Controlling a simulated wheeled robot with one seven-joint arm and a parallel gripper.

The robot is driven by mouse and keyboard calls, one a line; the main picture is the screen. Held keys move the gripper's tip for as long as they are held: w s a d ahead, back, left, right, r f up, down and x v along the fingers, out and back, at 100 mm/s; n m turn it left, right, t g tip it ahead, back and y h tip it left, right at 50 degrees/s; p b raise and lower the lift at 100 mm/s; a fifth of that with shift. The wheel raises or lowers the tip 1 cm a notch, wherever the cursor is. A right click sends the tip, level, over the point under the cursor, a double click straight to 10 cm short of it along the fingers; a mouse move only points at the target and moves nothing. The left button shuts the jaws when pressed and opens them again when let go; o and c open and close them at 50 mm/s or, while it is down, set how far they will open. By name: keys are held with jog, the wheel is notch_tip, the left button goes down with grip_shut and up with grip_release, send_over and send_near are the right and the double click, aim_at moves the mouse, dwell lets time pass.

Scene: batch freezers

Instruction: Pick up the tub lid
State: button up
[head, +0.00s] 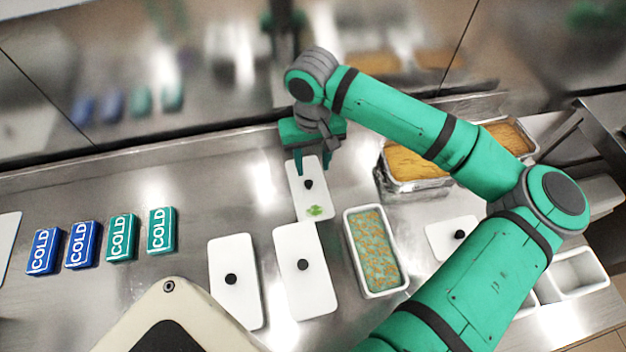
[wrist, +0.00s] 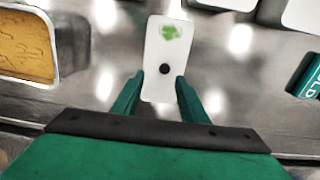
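A white tub lid (head: 312,203) with a black knob and a green picture near one end lies flat on the steel counter, below my gripper. It also shows in the wrist view (wrist: 164,50), between and beyond my fingertips. My gripper (head: 312,170) is open, with its green fingers near the lid's two long sides around the knob end. In the wrist view my gripper (wrist: 160,80) has nothing clamped, and I cannot tell whether the fingers touch the lid. Two plain white lids (head: 228,259) (head: 290,245) with black knobs lie nearer, and another (head: 440,240) lies to the right.
A filled tub (head: 376,253) stands right of the plain lids. Metal pans of orange food (head: 405,163) stand behind it, partly hidden by my arm. Several blue and green COLD packs (head: 162,230) sit at left. Empty white containers (head: 580,270) are at far right. A steel wall rises behind.

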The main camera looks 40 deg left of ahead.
aim_at(309, 182)
jog(key=shift+s+f, duration=0.2)
jog(key=shift+f, duration=0.55)
jog(key=shift+s+f, duration=0.2)
jog(key=shift+f, duration=0.5)
jog(key=shift+a+f, duration=0.25)
jog(key=shift+f, duration=0.9)
jog(key=shift+a+f, duration=0.2)
jog(key=shift+f, duration=0.95)
jog(key=shift+w, duration=0.1)
grip_shut()
